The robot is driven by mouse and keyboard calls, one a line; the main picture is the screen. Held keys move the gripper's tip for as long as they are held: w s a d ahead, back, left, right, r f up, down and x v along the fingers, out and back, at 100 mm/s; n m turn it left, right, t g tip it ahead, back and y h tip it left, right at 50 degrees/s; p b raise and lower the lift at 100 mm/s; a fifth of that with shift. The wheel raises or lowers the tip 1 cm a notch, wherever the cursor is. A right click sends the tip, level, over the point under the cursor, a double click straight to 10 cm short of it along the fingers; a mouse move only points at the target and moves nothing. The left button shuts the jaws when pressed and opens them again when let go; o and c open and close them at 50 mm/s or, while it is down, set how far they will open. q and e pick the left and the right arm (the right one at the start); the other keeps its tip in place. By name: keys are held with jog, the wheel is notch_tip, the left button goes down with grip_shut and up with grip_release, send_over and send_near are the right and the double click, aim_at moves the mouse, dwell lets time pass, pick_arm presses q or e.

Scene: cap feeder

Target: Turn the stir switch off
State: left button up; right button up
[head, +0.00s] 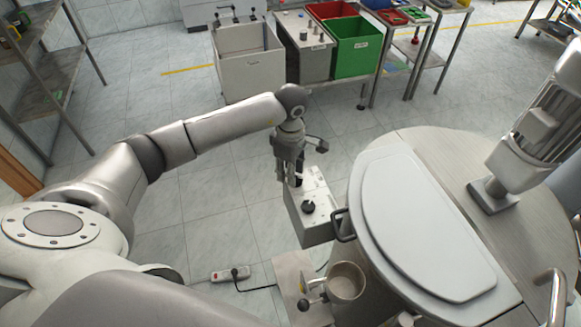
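A grey control box (318,226) stands beside the large round vessel. A black rotary knob (308,206) sits on its top face, nearest to me. My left gripper (291,178) points down over the far left part of this box, just beyond the black knob. Its fingers cover that part of the panel, so I cannot tell whether they touch a switch there or how far apart they are. No label is readable, so which control is the stir switch is unclear. My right gripper is not in view.
The round steel vessel (508,205) with a pale lid (420,222) fills the right side, with a motor unit (530,140) on top. A metal cup (346,281) is at its near left. A power strip (230,274) lies on the floor. Red (330,10) and green bins (356,57) stand behind.

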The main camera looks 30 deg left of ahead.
pick_arm(q)
jog(key=shift+f, duration=0.4)
grip_shut()
